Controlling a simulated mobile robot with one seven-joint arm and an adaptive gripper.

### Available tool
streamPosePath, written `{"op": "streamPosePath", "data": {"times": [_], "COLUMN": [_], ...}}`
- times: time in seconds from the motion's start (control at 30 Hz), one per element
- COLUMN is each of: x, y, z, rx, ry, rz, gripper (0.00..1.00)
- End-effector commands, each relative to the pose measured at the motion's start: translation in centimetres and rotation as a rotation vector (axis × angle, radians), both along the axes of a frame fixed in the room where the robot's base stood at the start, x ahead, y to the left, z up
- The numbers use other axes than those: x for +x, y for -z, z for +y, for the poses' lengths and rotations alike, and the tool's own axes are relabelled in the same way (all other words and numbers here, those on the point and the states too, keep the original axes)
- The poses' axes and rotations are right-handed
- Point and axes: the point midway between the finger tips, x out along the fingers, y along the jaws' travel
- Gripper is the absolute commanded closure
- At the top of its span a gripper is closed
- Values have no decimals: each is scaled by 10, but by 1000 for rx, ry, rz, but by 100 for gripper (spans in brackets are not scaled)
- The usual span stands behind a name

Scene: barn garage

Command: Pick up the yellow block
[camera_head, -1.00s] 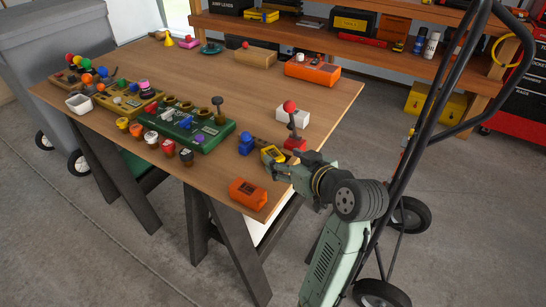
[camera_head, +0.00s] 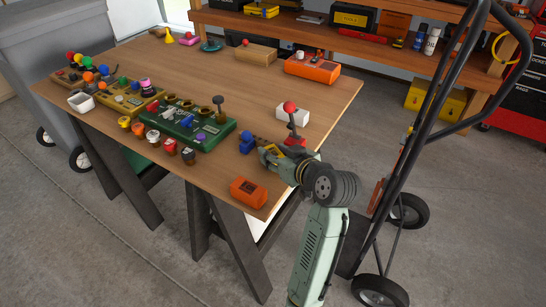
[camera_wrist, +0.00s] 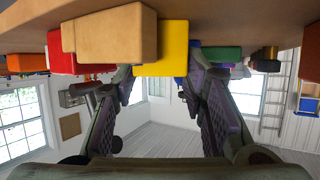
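The yellow block (camera_head: 274,149) is on the wooden workbench near its right front edge, partly hidden by my gripper (camera_head: 270,156). In the wrist view the yellow block (camera_wrist: 163,48) appears upper centre, between the tips of my gripper (camera_wrist: 162,76). The fingers are spread, with one tip on each side of the block. I cannot tell whether either finger touches it.
A blue piece (camera_head: 247,143) stands left of the block and a red-knobbed joystick (camera_head: 291,118) behind it. An orange box (camera_head: 248,192) lies nearer the front edge. A green panel (camera_head: 185,122) is further left. A black hand truck (camera_head: 408,150) stands at right.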

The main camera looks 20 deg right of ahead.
Motion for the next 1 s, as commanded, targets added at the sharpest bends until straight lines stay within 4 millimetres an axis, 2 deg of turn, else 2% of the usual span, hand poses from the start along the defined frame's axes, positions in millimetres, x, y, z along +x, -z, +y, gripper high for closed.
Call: {"op": "streamPosePath", "data": {"times": [0.07,0.5,0.77,1.0], "x": [0,0,0,0], "y": [0,0,-3,-22], "z": [0,0,0,0], "rx": [0,0,-1,-4], "ry": [0,0,-1,-1], "rz": [0,-1,-2,-4], "gripper": [69,98,99,99]}}
